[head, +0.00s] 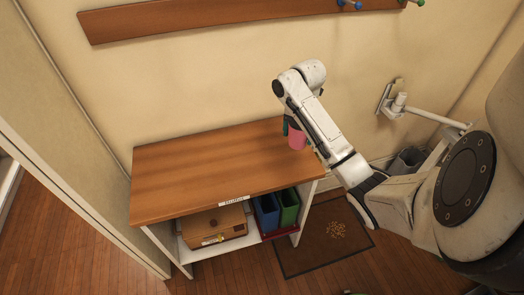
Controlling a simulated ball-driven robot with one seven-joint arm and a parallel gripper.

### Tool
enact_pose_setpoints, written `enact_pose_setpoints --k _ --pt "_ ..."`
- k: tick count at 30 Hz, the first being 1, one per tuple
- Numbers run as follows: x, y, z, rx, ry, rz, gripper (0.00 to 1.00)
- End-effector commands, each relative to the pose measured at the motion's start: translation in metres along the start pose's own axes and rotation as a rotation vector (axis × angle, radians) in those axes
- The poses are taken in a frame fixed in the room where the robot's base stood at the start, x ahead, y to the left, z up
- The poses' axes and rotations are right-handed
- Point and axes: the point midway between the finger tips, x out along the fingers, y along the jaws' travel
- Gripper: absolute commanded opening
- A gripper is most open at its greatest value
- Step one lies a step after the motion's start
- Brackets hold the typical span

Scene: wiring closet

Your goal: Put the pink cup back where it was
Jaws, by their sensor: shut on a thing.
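The pink cup (297,138) is at the right end of the wooden shelf top, partly covered by my arm. My gripper (290,127) is shut on the cup from above; its fingers are mostly hidden behind my forearm. I cannot tell whether the cup touches the wooden top (195,172) or hangs just above it.
The rest of the wooden top is bare. Below it are a cardboard box (214,227), a blue bin (267,212) and a green bin (289,207). A peg rail (200,18) is on the wall above. A dark mat (322,240) with crumbs lies at right.

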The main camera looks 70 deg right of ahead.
Motion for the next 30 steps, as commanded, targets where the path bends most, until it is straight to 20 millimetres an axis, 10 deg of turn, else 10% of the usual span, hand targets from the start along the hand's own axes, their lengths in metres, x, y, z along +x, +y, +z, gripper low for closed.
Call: enact_pose_setpoints --k 15,30 --pt "0.021 0.034 -0.004 -0.003 0.006 -0.005 0.47" --pt "0.078 0.111 -0.004 0.001 0.005 -0.007 0.47"
